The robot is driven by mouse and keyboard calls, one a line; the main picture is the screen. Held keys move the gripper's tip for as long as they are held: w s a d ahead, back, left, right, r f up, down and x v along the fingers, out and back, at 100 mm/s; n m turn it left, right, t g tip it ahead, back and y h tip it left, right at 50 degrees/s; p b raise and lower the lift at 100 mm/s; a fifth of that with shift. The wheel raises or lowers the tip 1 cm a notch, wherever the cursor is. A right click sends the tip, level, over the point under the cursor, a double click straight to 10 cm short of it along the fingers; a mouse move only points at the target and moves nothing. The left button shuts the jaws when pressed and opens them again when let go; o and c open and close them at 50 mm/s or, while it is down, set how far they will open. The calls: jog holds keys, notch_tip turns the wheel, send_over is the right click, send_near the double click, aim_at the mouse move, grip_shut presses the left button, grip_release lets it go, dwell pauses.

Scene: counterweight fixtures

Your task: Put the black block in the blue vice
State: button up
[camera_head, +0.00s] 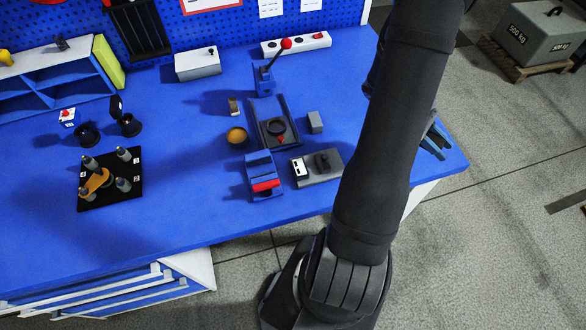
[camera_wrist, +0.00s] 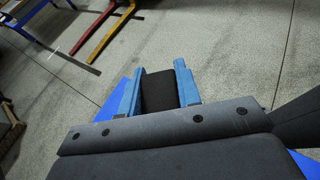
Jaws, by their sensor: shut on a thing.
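My gripper (camera_wrist: 159,66) shows two blue fingers in the wrist view, shut on a black block (camera_wrist: 159,92) between them. In the head view my gripper (camera_head: 435,141) is mostly behind my arm, over the right edge of the bench; the block cannot be made out clearly there. What looks like the blue vice (camera_head: 261,166), a stepped blue body with a red bar at its front, stands on the bench left of my arm. My gripper is well to the right of it and apart from it.
Near the vice are a grey plate with a dark knob (camera_head: 323,167), a grey block (camera_head: 315,122), a dark fixture with a ring (camera_head: 271,119) and a red-knobbed lever (camera_head: 286,43). A black board with pegs (camera_head: 109,193) lies left. The front-left blue bench (camera_head: 170,220) is clear.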

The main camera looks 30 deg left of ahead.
jog(key=s+a+f+m+g+y, duration=0.1)
jog(key=s+a+m+g+y, duration=0.4)
jog(key=s+m, duration=0.25)
jog(key=s+a+f+m+g+y, duration=0.2)
jog(key=s+a+m+g+y, duration=0.35)
jog(key=s, duration=0.35)
jog(key=s+a+r+m+t+y, duration=0.15)
jog(key=a+r+m+y, duration=0.35)
jog(key=a, duration=0.5)
jog(key=s+a+r+m+t+y, duration=0.1)
jog(key=a+r+m+t+y, duration=0.15)
jog(key=a+m+y, duration=0.55)
send_over(254, 175)
jog(key=shift+n+g+h, duration=0.35)
jog(key=shift+n, duration=0.05)
notch_tip(254, 175, down, 6)
jog(key=shift+f, duration=2.05)
